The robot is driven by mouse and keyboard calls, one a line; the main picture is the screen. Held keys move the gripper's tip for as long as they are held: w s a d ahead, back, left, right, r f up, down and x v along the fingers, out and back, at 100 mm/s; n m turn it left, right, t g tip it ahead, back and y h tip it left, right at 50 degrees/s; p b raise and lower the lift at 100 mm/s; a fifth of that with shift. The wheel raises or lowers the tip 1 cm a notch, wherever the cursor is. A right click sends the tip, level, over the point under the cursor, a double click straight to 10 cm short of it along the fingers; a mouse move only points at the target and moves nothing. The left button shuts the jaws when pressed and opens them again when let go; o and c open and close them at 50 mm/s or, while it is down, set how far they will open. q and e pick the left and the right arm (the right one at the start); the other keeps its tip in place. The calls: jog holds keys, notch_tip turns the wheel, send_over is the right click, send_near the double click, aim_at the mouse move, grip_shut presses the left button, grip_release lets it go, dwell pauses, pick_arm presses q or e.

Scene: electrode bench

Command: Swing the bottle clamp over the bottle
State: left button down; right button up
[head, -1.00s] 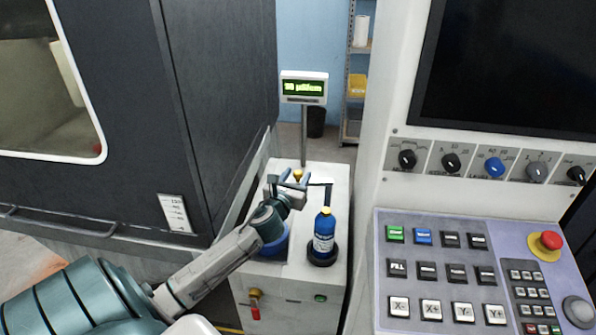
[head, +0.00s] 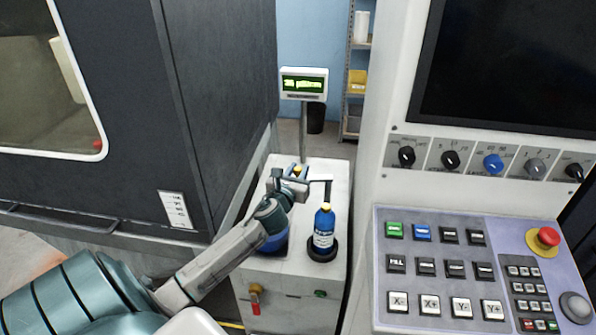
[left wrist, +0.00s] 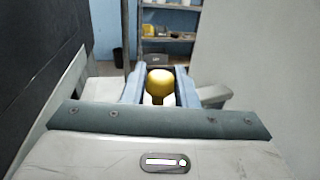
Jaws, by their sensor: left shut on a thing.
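The blue bottle (head: 324,228) with a white label and yellow cap stands upright in a round black holder (head: 321,251) on the white cabinet. The dark clamp arm (head: 319,181) reaches right from my left gripper, and its bent-down end shows at the bottle's cap. I cannot tell whether it touches the cap. My left gripper (head: 290,174) is behind and left of the bottle. In the left wrist view its fingers are shut on a yellow knob (left wrist: 160,84), apparently the clamp's handle. The clamp's pivot is hidden by the gripper. My right gripper is out of view.
A blue container (head: 274,241) is partly hidden under my left arm. The dark machine wall (head: 225,110) is close on the left, and a control panel (head: 470,265) on the right.

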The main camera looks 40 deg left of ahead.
pick_arm(q)
jog(key=s+d+n+g+y+p, duration=0.1)
jog(key=s+d+n+g+y, duration=0.1)
jog(key=d+n+g+y, duration=0.4)
jog(key=shift+s+n+g+y+p, duration=0.4)
jog(key=shift+n+g+y, duration=0.95)
jog(key=shift+y, duration=0.55)
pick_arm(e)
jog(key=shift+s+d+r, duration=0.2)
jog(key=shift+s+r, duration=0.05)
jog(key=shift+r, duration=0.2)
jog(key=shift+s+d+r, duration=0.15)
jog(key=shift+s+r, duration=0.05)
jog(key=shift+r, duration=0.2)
pick_arm(q)
jog(key=c, duration=1.2)
grip_release()
